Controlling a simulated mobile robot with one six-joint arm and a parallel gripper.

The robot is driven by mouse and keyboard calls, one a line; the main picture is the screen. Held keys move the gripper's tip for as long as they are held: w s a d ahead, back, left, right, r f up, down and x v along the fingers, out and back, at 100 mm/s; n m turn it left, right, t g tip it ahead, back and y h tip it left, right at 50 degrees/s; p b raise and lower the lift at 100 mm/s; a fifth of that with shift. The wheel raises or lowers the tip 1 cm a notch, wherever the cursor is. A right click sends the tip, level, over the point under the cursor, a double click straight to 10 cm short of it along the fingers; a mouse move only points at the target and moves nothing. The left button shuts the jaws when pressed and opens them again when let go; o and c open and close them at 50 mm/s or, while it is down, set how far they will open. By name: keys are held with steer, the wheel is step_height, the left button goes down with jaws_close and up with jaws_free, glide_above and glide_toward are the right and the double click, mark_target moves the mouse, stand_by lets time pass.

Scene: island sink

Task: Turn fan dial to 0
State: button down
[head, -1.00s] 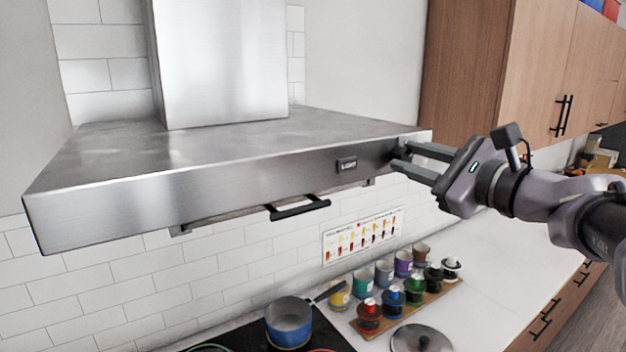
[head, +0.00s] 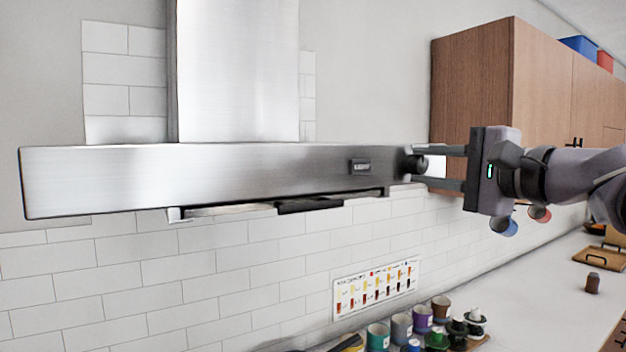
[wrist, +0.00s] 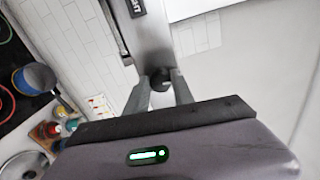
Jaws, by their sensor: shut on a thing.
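The fan dial (head: 416,164) is a small dark round knob near the right end of the range hood's (head: 230,175) steel front. My gripper (head: 424,167) comes from the right, with one finger above the dial and one below it. In the wrist view, the dial (wrist: 161,80) sits between the two fingertips of my gripper (wrist: 160,88). The jaws are shut on the dial. The dial's marks and its pointing direction cannot be read.
A small dark labelled control (head: 360,166) sits left of the dial. A dark handle (head: 310,204) is under the hood. Wooden cabinets (head: 520,85) stand behind my gripper. Cups (head: 402,326) and bottles stand on the counter below. The air in front of the hood is clear.

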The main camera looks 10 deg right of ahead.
steer(key=shift+n+b, duration=0.4)
steer(key=shift+n, duration=0.1)
steer(key=c, duration=1.1)
jaws_free()
steer(key=v, duration=1.7)
steer(key=shift+s+d, duration=0.1)
steer(key=shift+s, duration=0.1)
